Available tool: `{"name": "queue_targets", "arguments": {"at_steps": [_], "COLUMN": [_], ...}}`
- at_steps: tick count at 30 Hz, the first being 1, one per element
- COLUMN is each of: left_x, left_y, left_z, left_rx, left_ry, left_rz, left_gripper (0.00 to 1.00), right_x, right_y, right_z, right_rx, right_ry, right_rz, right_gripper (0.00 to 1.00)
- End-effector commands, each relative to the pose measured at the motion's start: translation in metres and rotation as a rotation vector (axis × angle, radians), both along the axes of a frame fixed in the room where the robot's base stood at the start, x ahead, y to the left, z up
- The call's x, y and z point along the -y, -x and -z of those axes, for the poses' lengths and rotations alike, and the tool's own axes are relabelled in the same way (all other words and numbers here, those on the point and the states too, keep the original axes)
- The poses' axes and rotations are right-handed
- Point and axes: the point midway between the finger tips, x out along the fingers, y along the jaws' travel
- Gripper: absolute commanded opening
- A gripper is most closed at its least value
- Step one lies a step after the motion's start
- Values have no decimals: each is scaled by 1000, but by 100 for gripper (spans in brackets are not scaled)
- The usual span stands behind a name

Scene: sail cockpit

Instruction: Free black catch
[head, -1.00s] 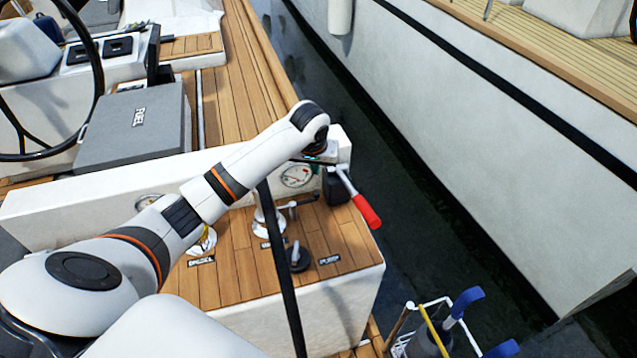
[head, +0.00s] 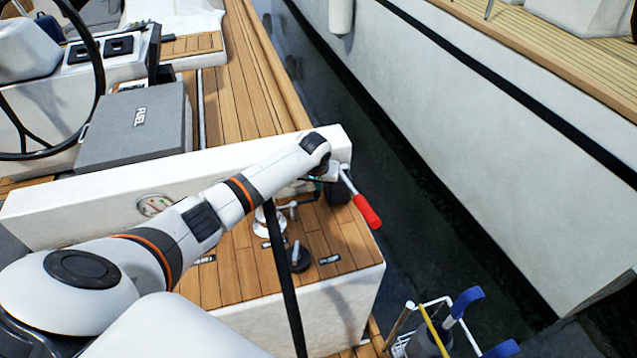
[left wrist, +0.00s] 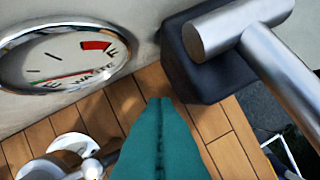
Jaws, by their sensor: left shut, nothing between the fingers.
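A black housing (head: 338,190) stands at the right end of the white coaming, and a metal lever with a red grip (head: 367,212) comes out of it. In the left wrist view the black housing (left wrist: 190,75) and the bare metal lever (left wrist: 285,75) are close on the right. A black round fitting (head: 298,259) with a grey handle sits on the teak deck. I cannot tell which black part is the catch. My left gripper (left wrist: 160,102) has teal fingers shut with nothing between them, apart from the housing in the picture. My right gripper is out of view.
A black pole (head: 285,285) crosses in front of the teak box. A white-framed holder (head: 432,335) with blue-handled items is at lower right. Dark water lies beyond.

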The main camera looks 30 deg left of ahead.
Motion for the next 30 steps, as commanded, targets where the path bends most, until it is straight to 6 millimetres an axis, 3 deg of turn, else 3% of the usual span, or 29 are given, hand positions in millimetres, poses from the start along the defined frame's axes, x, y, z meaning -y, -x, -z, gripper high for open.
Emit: {"name": "queue_targets", "arguments": {"at_steps": [30], "left_x": [7], "left_y": [5], "left_z": [0], "left_rx": [-2], "left_ry": [0], "left_rz": [108], "left_gripper": [0], "right_x": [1], "right_y": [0], "right_z": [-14], "right_rx": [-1], "right_ry": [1], "right_rz": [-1], "right_gripper": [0]}}
